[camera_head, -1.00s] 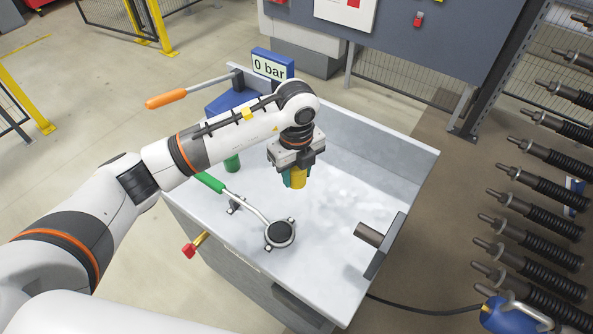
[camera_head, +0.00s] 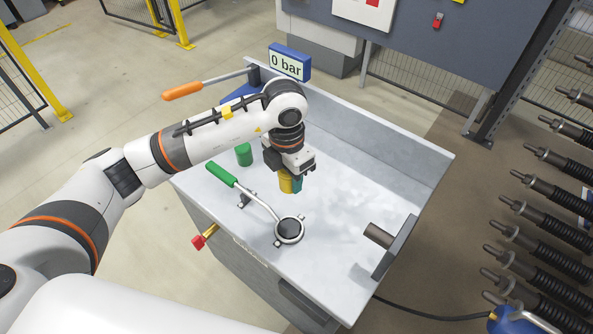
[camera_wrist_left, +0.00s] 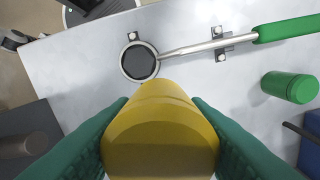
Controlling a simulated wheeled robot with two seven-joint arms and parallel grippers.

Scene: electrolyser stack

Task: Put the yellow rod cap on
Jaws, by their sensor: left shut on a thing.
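The yellow rod cap (camera_head: 286,184) is a short cylinder held between the green fingers of my left gripper (camera_head: 291,183), above the pale bench top. It fills the lower middle of the left wrist view (camera_wrist_left: 160,135), with a finger on each side. In the head view the gripper is behind the round clamp ring. My right gripper is not in view. A row of grey rods (camera_head: 543,155) with narrow tips and black ribbed sleeves points left at the right edge. None of them shows a yellow cap.
A green cap (camera_head: 243,154) stands left of the gripper. A green-handled lever (camera_head: 221,175) runs to the dark-centred clamp ring (camera_head: 289,230). A grey stub (camera_head: 378,235) sits on a bracket at the bench's right. An orange-handled lever (camera_head: 183,91) and "0 bar" display (camera_head: 289,62) are behind.

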